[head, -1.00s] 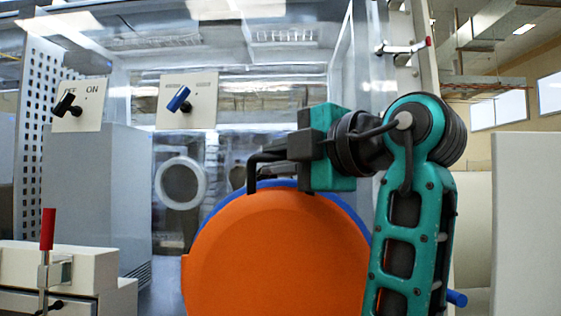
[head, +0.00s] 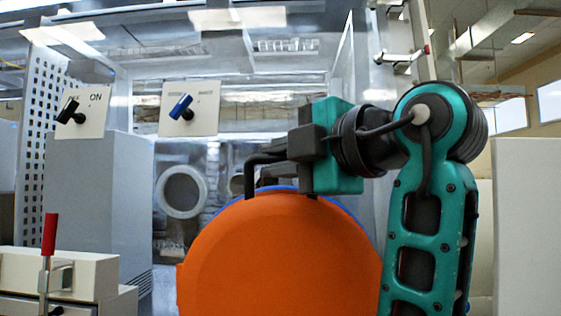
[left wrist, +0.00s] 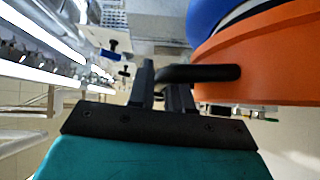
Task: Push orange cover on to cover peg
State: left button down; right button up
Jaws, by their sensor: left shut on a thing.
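The large round orange cover (head: 280,255) fills the lower middle of the head view, face toward me, its bottom cut off. A blue rim (head: 345,207) shows behind its upper edge. My left gripper (head: 297,149) is at its top edge, shut on a bent black bar (head: 262,160) that runs down to the cover. In the left wrist view the left fingers (left wrist: 162,85) close on this bar (left wrist: 205,73), which reaches over the orange cover (left wrist: 270,65); the blue part (left wrist: 212,14) lies beyond it. I cannot make out the cover peg. My right gripper is not in view.
A clear-walled glovebox with a round white port ring (head: 181,191) stands behind. Two switch panels (head: 92,98) (head: 205,92) are at upper left. A red-handled clamp (head: 49,235) is at lower left. A white panel (head: 525,225) stands at right.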

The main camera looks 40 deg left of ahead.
pick_arm(q)
jog(key=shift+s+d+r, duration=0.1)
jog(key=shift+s+d, duration=0.25)
jog(key=shift+s, duration=0.25)
jog(key=shift+s+d+r, duration=0.1)
jog(key=shift+s+d, duration=0.25)
jog(key=shift+s, duration=0.2)
jog(key=shift+s+d+b, duration=0.1)
jog(key=shift+s+b, duration=0.05)
jog(key=shift+b, duration=0.15)
jog(key=s+d, duration=0.4)
jog(key=s, duration=0.2)
jog(key=shift+s+r, duration=0.3)
jog(key=shift+r, duration=0.15)
dwell(0.4)
